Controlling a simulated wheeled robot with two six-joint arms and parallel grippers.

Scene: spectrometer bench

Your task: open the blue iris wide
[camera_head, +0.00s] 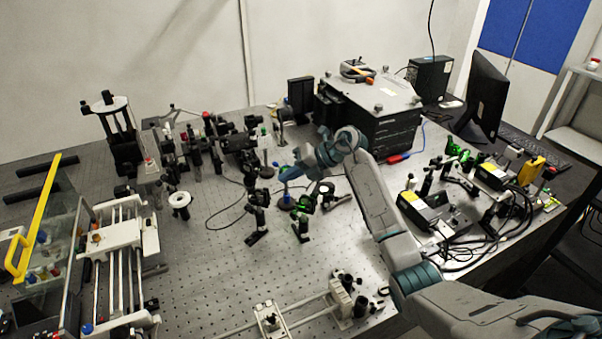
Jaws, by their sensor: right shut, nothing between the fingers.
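My left gripper is not in view.
Black optic mounts (257,222) stand close in front of the iris, and a green-topped post (264,150) stands behind it. A dark instrument box (375,125) is at the back right. A rail stage (120,240) stands at the left. The front-middle breadboard (205,280) is mostly clear.

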